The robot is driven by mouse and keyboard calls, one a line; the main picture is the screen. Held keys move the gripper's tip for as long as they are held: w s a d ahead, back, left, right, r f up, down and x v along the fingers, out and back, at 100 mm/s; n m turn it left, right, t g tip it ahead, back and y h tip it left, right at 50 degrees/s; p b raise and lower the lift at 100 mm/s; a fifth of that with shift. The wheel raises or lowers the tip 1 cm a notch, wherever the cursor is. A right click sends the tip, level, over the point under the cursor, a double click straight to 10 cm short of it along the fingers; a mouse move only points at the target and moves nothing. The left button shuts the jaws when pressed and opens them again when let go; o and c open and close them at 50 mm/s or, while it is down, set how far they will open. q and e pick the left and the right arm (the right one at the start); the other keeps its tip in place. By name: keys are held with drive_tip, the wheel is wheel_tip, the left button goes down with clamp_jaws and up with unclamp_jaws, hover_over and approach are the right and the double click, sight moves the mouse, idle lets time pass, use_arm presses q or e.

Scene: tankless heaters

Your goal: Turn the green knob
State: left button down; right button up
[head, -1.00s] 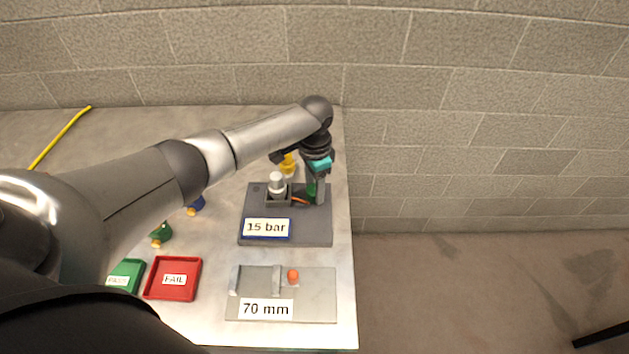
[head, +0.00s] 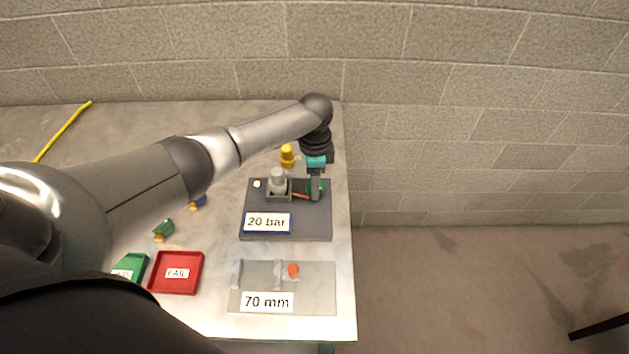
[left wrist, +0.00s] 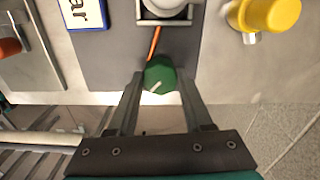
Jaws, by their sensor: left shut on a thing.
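The green knob (left wrist: 160,76) sits on the dark grey test base (head: 260,207), with a pale pointer line on its top. In the head view the knob (head: 321,187) is partly covered by my left gripper (head: 316,194). My left gripper (left wrist: 160,92) has its two fingers on either side of the knob and is shut on it. A blue-edged display (head: 268,222) on the base reads "20 bar". A small lamp (head: 257,184) at the base's back left corner looks pale and bright. My right gripper is not in view.
A white-grey fitting (head: 278,182) stands in a holder on the base, left of the knob. A yellow-capped part (head: 287,155) stands behind. A "70 mm" gauge plate (head: 312,303), red FAIL tray (head: 177,254) and green tray (head: 128,278) lie nearer. A wall (head: 450,80) rises behind.

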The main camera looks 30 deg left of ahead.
use_arm(q)
drive_tip(key=shift+c, duration=1.5)
unclamp_jaws()
wheel_tip(320, 180, up, 15)
drive_tip(key=p, duration=0.1)
drive_tip(key=shift+r, duration=0.2)
drive_tip(key=shift+f, duration=0.1)
